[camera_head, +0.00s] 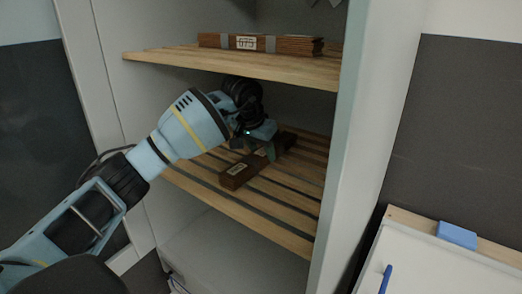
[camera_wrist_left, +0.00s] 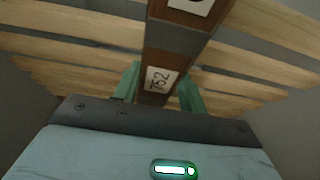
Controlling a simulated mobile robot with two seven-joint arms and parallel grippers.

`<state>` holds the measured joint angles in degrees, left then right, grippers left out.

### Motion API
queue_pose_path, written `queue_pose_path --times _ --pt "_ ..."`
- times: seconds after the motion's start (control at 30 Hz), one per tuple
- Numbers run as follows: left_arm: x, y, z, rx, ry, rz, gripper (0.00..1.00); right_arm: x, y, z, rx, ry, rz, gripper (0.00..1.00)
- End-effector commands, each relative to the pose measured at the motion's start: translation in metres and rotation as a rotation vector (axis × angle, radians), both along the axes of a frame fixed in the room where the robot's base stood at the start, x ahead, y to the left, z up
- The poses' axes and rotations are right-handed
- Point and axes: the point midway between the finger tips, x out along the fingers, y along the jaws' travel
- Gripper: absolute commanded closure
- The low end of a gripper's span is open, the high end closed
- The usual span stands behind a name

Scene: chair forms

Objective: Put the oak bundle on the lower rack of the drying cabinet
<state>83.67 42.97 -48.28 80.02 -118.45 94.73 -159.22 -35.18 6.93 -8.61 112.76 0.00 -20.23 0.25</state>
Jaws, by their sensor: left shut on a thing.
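The oak bundle (camera_head: 238,176) is a dark brown bar with a pale label, at the lower slatted rack (camera_head: 240,213) of the drying cabinet (camera_head: 334,190). My left gripper (camera_head: 266,148) reaches into the cabinet and is shut on the bundle's middle part. In the left wrist view the bundle (camera_wrist_left: 160,55) runs between the two green fingers (camera_wrist_left: 160,88), with slats behind it. It looks level and at or just above the slats; I cannot tell whether it touches them. The arm hides part of its far end. My right gripper is not in view.
The upper rack (camera_head: 180,60) sits close above my left wrist and bears another strapped, labelled bundle (camera_head: 290,45). The cabinet's side walls stand close on both sides. Slats around the held bundle are bare. A whiteboard (camera_head: 440,265) with a blue eraser (camera_head: 457,235) is outside at right.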

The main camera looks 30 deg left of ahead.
Motion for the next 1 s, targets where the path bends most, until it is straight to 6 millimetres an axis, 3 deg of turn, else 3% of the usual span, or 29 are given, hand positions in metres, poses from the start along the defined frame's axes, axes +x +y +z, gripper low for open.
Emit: queue_pose_path --times 0.23,0.27,0.43,0.87,1.0 --pt "0.000 0.000 -0.003 -0.001 0.000 0.000 0.90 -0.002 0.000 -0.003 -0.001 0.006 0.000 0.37" --pt "0.000 0.000 -0.004 0.000 0.002 0.000 0.57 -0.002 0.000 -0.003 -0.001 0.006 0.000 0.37" --pt "0.000 0.000 -0.004 -0.001 0.001 0.000 0.37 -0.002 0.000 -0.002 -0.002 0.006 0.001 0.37" --pt "-0.002 0.000 0.005 -0.001 0.000 0.000 0.37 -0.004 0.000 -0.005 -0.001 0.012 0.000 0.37" --pt "-0.015 0.002 0.009 0.000 0.003 0.000 0.37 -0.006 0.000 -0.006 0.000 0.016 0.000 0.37"
